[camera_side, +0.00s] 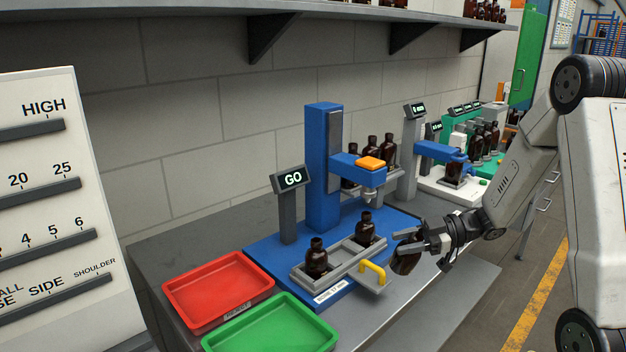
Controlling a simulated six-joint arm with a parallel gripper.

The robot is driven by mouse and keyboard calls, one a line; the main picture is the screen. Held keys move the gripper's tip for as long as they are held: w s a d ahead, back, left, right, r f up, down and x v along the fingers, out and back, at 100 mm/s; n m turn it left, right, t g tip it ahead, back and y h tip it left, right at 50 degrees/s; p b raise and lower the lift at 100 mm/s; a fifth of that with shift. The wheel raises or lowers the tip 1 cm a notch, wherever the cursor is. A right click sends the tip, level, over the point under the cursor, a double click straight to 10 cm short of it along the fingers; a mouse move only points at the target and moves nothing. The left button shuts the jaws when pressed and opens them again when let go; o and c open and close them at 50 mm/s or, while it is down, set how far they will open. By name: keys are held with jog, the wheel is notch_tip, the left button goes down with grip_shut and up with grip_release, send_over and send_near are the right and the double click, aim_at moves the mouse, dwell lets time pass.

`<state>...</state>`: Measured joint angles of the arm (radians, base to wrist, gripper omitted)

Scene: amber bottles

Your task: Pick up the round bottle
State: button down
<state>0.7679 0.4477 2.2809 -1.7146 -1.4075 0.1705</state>
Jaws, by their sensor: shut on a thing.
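My gripper (425,244) reaches in from the right and is shut on a dark amber bottle (405,262). This bottle is tilted and partly hidden by the fingers, so its full shape cannot be told. It is at the right of the grey fixture, close to the yellow handle; whether it is clear of the bench cannot be told. Two other amber bottles stand upright in the fixture: one at the front left (316,258) and one further back (365,230).
The grey fixture (341,262) with a yellow handle (373,272) sits on a blue base under a blue press (324,165). A red tray (218,290) and a green tray (272,325) lie at the front left. More bottles and a second station stand behind.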

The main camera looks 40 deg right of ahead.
jog(key=shift+s+r, duration=0.2)
jog(key=shift+s, duration=0.55)
jog(key=shift+s+r+m+g+h, duration=0.25)
jog(key=shift+s+m+g, duration=0.1)
jog(key=shift+s, duration=0.35)
jog(key=shift+s+r+m+g+h, duration=0.15)
jog(key=shift+s+r+m+g, duration=0.2)
jog(key=shift+s, duration=0.4)
jog(key=shift+s+r+m+g+h, duration=0.2)
jog(key=shift+s+m+g, duration=0.15)
jog(key=shift+s, duration=0.35)
jog(key=shift+r, duration=0.15)
